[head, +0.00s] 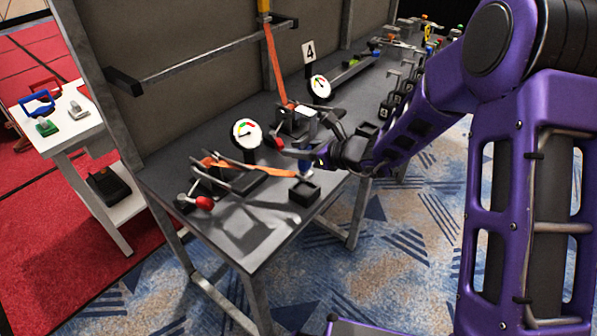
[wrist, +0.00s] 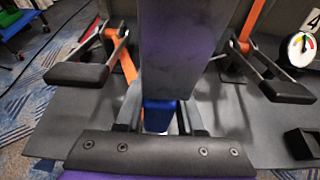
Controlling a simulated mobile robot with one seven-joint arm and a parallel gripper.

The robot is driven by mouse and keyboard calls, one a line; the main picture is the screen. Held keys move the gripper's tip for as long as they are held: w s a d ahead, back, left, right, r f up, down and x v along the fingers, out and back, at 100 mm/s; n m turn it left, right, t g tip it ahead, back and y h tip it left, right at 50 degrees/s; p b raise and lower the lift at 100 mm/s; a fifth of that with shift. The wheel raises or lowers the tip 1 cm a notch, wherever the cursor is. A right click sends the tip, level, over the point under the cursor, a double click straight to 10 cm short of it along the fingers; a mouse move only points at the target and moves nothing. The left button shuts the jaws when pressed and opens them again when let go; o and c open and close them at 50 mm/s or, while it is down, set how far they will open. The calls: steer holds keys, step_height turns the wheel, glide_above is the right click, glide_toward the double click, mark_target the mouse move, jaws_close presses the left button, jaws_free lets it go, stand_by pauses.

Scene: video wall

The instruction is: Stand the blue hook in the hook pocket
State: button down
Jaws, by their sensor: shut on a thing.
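My gripper (head: 304,166) is shut on the blue hook (wrist: 159,115), which shows as a small blue piece between the fingers in the wrist view. A wide dark grey slab hides the rest of it there. In the head view only a trace of blue shows at the fingertips. An orange strap (head: 255,169) runs from the near ratchet to close by the gripper; whether it joins the hook is unclear. A black open-topped pocket (head: 305,192) stands on the bench just below my gripper. The gripper looks a little above it, apart from it.
Ratchet levers (head: 212,180) and a gauge (head: 246,133) stand left of my gripper. Farther back are a second gauge (head: 320,88), a 4 sign (head: 309,51) and another black box (head: 367,129), also in the wrist view (wrist: 303,143). The bench's front edge is close.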

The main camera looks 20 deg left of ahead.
steer(key=shift+f+b, duration=0.45)
steer(key=shift+f, duration=2.15)
steer(key=c, duration=0.5)
jaws_free()
steer(key=shift+r, duration=0.15)
steer(key=p+v, duration=0.1)
steer(key=v, duration=1.1)
steer(key=shift+d, duration=0.1)
